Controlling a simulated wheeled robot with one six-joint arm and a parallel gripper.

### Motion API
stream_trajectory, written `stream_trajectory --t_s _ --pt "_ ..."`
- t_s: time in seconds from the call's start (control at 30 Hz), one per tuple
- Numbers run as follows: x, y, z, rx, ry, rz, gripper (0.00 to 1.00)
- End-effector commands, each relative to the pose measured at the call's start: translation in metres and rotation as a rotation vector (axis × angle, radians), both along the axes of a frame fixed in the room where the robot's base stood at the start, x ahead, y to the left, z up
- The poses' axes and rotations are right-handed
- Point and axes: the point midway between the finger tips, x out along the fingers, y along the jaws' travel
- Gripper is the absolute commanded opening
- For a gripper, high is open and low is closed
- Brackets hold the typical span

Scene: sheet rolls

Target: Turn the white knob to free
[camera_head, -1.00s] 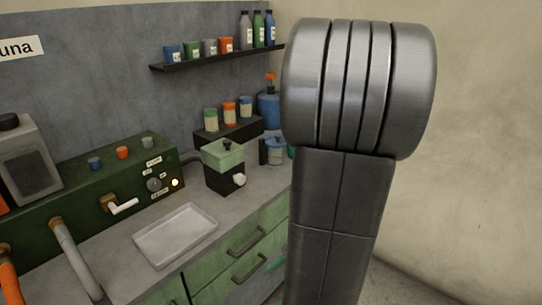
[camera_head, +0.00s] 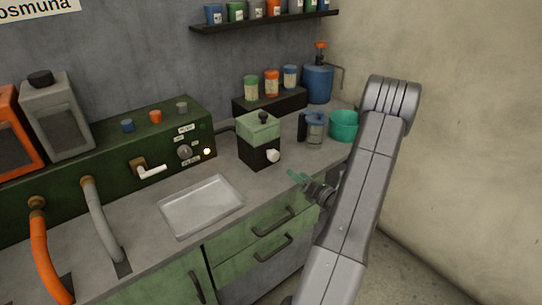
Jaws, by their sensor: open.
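A round white knob (camera_head: 273,156) sits low on the right side of a small box with a green top and black base (camera_head: 258,152) on the counter. Its marking, if any, is too small to read. My gripper (camera_head: 297,177) has green fingertips and is open and empty. It is in front of the counter's edge, to the lower right of the knob and apart from it. My arm rises on the right of the view.
A green panel (camera_head: 110,165) at left carries a grey dial (camera_head: 185,152) and a white lever (camera_head: 152,172). A metal tray (camera_head: 201,207) lies left of the box. A pitcher (camera_head: 314,127) and teal bowl (camera_head: 343,125) stand behind my gripper. Shelf jars are above.

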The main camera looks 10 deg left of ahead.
Motion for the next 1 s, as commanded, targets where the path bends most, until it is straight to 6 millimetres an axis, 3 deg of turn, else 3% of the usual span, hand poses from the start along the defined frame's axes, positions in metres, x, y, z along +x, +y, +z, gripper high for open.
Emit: stream_trajectory --t_s 0.17,0.63,1.0 --pt "0.011 0.013 0.001 0.004 0.002 -0.002 0.61" --pt "0.068 0.088 0.001 0.002 0.001 0.000 0.61" --pt "0.085 0.108 0.000 0.003 0.000 -0.003 0.61"
